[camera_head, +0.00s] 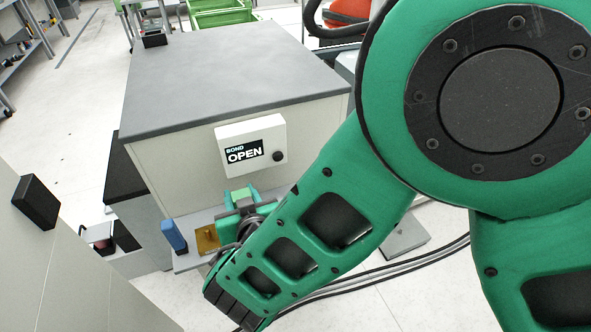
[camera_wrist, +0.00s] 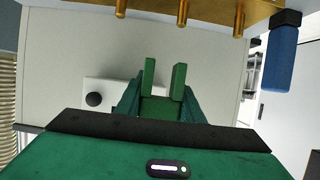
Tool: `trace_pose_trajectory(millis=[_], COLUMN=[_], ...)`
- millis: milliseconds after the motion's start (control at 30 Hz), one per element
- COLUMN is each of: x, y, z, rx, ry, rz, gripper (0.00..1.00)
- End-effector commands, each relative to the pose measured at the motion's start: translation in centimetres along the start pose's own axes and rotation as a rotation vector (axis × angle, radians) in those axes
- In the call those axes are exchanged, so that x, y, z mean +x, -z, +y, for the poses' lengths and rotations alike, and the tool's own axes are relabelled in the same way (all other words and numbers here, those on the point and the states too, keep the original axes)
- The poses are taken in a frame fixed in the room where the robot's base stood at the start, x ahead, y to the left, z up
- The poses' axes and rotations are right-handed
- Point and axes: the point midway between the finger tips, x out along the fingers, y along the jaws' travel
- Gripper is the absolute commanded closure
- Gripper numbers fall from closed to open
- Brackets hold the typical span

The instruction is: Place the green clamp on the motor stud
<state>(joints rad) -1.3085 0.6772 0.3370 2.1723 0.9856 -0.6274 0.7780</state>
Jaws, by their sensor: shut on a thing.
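The green clamp (camera_wrist: 178,82) shows in the wrist view as a fork with two parallel prongs pointing away from my gripper (camera_wrist: 160,104). My gripper is shut on its base. In the head view the clamp (camera_head: 242,194) is a lighter green piece at the end of my arm, in front of the cabinet. A brass block (camera_wrist: 215,8) with several brass studs (camera_wrist: 181,19) crosses the top of the wrist view, apart from the prongs. I cannot tell which stud is the motor stud. The brass block (camera_head: 207,240) is partly hidden in the head view.
A blue piece with a black end (camera_wrist: 281,60) stands beside the brass block; it also shows in the head view (camera_head: 173,236). A cabinet (camera_head: 230,85) with a box reading "BOND OPEN" (camera_head: 250,143) rises behind my gripper. Cables (camera_head: 390,275) lie on the floor.

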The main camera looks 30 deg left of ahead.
Motion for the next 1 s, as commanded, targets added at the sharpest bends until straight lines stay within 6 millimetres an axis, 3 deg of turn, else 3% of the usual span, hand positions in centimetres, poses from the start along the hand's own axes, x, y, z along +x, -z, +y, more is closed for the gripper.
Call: trace_pose_trajectory(millis=[200,400,633,833,1000], x=[2.9,4.6,5.2,6.1,6.5], y=[-1.8,-2.7,-3.5,-5.8,-6.7], z=[4.1,6.4,6.9,6.8,6.8], rx=[0.001,0.001,-0.001,-0.002,-0.001], ry=[-0.003,-0.001,0.001,0.002,0.002], rz=[-0.002,0.0,-0.001,-0.003,0.001], gripper=[0.89,0.89,0.89,0.89,0.89])
